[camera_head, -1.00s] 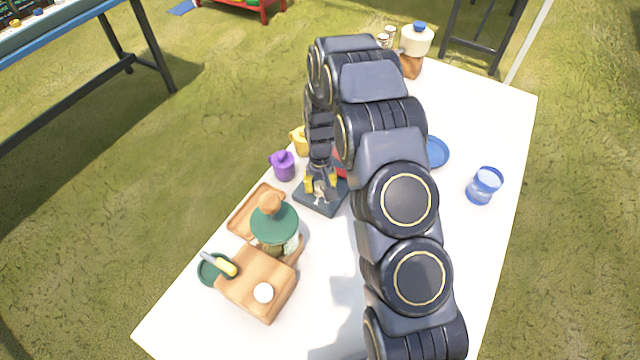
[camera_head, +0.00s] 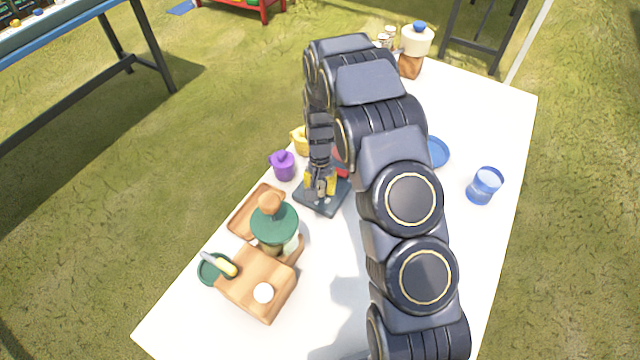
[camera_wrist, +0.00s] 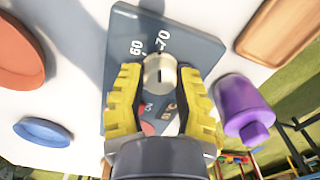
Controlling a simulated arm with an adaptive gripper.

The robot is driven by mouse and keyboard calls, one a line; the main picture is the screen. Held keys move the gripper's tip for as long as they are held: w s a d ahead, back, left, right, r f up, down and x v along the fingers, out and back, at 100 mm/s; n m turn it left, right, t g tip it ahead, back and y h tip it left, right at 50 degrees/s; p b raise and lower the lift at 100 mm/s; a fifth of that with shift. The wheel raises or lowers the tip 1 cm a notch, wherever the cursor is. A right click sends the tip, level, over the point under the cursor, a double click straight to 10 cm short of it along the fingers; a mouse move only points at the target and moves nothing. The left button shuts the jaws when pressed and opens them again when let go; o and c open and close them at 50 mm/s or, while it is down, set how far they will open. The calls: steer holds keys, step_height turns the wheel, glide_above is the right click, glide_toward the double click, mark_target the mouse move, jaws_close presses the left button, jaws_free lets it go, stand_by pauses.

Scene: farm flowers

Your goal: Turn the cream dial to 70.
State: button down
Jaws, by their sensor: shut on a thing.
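The cream dial (camera_wrist: 160,75) sits on a dark blue-grey plate (camera_wrist: 190,45) with white markings, seen in the wrist view. The numbers 60 and 70 are printed beside the dial, towards the upper edge of the picture. My gripper (camera_wrist: 163,92) has its yellow-padded fingers on either side of the dial and is shut on it. In the head view my gripper (camera_head: 321,186) points down onto the plate (camera_head: 310,204), and its fingers hide most of the dial. I cannot tell exactly which number the dial points at.
A purple lidded pot (camera_head: 283,166) and a yellow one (camera_head: 300,141) stand close to the plate. A wooden tray (camera_head: 240,222), a wooden board (camera_head: 245,297) and a green-topped grinder (camera_head: 274,222) are nearer. A blue cup (camera_head: 484,186) stands at the right. The near right of the table is clear.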

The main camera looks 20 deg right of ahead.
mark_target(320, 185)
steer(key=shift+f, duration=0.1)
steer(key=c, duration=0.6)
jaws_free()
step_height(320, 185, up, 12)
